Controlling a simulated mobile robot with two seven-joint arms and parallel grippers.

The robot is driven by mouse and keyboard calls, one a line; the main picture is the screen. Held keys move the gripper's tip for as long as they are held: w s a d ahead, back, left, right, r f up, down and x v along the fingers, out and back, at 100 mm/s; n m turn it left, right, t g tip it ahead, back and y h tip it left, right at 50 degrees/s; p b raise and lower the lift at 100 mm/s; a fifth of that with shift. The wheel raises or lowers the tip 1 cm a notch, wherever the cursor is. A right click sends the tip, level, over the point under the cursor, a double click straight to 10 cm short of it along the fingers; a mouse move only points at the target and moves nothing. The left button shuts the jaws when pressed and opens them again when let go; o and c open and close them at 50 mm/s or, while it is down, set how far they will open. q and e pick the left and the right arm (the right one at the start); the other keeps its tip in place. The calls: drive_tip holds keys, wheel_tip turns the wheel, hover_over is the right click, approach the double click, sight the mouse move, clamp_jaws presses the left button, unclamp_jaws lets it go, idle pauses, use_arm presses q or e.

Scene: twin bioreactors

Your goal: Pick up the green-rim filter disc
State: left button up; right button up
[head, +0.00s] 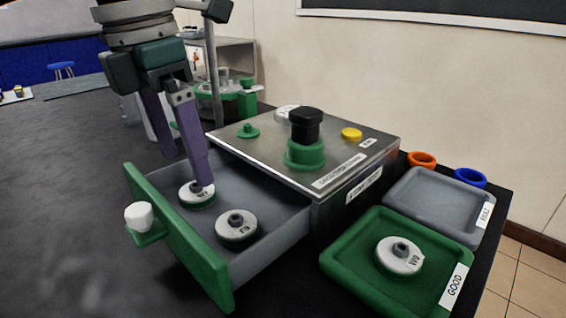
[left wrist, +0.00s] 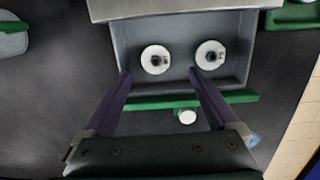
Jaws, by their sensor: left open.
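The green-rim filter disc (head: 197,192) lies in the open drawer, with a white top, a dark centre knob and a green lower edge. It also shows as the left disc in the left wrist view (left wrist: 156,59). My left gripper (head: 187,170) is open and points down above the drawer, its purple fingers apart and empty. One fingertip overlaps the disc in the head view; I cannot tell whether they touch. In the left wrist view the disc lies ahead between the two fingertips (left wrist: 160,73). My right gripper is not in view.
A second disc (head: 236,227) lies beside it in the drawer (head: 275,240). The drawer's green front has a white knob (head: 139,216). The metal instrument (head: 345,150) stands behind. A green GOOD tray (head: 345,282) holds another disc (head: 400,256); a grey tray (head: 430,205) is empty.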

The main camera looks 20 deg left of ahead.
sight(194, 185)
use_arm(q)
drive_tip(key=f, duration=0.2)
drive_tip(key=w+f, duration=0.1)
drive_tip(key=f, duration=0.2)
drive_tip(key=shift+w+a, duration=0.1)
drive_tip(key=shift+a, duration=0.05)
drive_tip(key=c, duration=1.3)
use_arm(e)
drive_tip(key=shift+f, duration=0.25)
use_arm(q)
drive_tip(key=shift+r, duration=0.1)
drive_tip(key=shift+c, duration=0.2)
